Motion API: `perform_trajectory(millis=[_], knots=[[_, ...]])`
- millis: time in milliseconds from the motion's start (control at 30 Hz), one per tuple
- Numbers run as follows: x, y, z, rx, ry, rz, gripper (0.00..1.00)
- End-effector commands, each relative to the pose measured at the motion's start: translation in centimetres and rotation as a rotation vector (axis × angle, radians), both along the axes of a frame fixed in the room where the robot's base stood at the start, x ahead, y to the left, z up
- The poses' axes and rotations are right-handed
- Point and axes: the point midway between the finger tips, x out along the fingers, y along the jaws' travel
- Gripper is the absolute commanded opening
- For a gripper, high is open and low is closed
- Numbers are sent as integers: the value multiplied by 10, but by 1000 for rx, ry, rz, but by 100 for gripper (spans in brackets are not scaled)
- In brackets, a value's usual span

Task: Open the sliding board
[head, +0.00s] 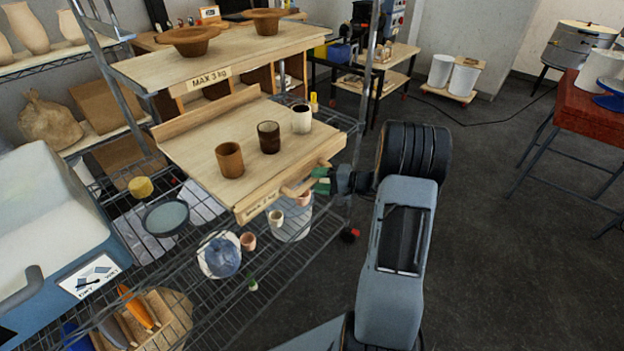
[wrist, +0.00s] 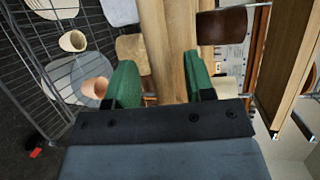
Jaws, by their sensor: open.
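The sliding board (head: 277,172) is a pale wooden shelf with a "MAX 2 kg" label on its front edge. It sticks out from the wire rack, below the upper "MAX 3 kg" board (head: 150,73). A wooden handle (head: 298,188) is on its front edge. My gripper (head: 322,182) has green fingers and is at the right end of the handle. In the wrist view the open fingers (wrist: 160,78) stand either side of a pale wooden bar (wrist: 156,45). I cannot tell whether they touch it.
Small pots sit on the wire shelf (head: 215,305) below.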

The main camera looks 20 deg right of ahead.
Motion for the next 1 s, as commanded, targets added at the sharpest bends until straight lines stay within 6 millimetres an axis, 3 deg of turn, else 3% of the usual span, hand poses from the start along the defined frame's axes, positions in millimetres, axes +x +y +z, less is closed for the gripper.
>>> perform_trajectory(millis=[200,633,1000], knots=[[14,14,-3,-1,-1,0,48],[17,18,-5,-1,-1,0,48],[17,18,-5,-1,-1,0,12]])
